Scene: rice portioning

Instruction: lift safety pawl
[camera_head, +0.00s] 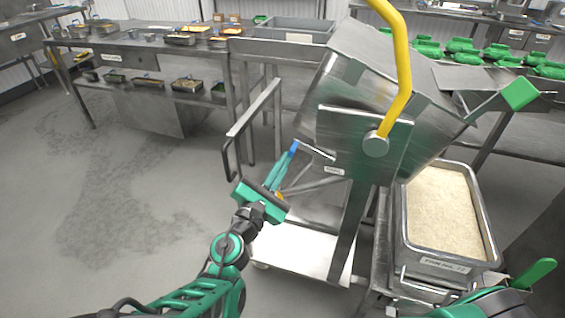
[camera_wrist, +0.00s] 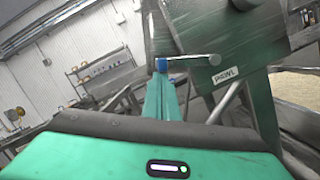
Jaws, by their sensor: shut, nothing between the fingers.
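The safety pawl is a thin metal rod with a blue end (camera_head: 294,146) on the left of the steel tipping machine (camera_head: 408,148). A PAWL label (camera_head: 334,171) sits below it. In the wrist view the pawl's rod (camera_wrist: 196,57) runs right from its blue end (camera_wrist: 160,65) to a round pivot, above the PAWL label (camera_wrist: 227,75). My gripper (camera_head: 287,160) is shut, with its teal fingers pointing up at the blue end. In the wrist view my fingertips (camera_wrist: 163,78) overlap the blue end's lower edge. I cannot tell whether they touch it. Nothing shows held.
A yellow lever (camera_head: 403,60) rises from the machine's side. A rice-filled pan (camera_head: 397,215) stands at right. A steel table (camera_head: 130,43) with pans stands behind left; several green items (camera_head: 465,46) lie on the back-right counter. The floor (camera_head: 110,200) at left is clear.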

